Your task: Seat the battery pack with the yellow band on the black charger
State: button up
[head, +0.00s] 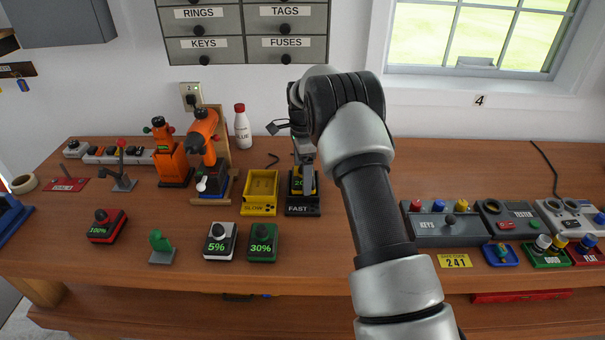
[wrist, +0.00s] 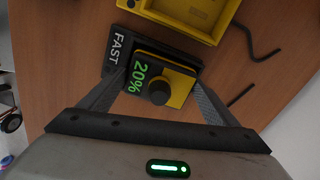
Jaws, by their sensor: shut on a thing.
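The battery pack (head: 299,185) with the yellow band has a green 20% display and a dark knob on top. It also shows in the wrist view (wrist: 180,92). The black charger (head: 302,209) is marked FAST and shows behind and beside the pack in the wrist view (wrist: 117,48). My gripper (head: 303,166) is shut on the pack from above, with one finger on each side in the wrist view (wrist: 160,80). The pack is over the charger and looks lined up with it. I cannot tell whether it is fully down, as its underside is hidden.
A yellow SLOW charger (head: 260,190), empty, stands just left of the black one. Packs showing 5% (head: 220,240) and 30% (head: 263,242) stand in front. An orange drill (head: 203,140) is at left. Grey control boxes (head: 445,222) stand at right.

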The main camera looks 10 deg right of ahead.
jog(key=shift+f, duration=0.2)
dwell(0.5)
jog(key=o, duration=1.3)
jog(key=shift+r+p, duration=2.2)
jog(key=shift+r, duration=2.25)
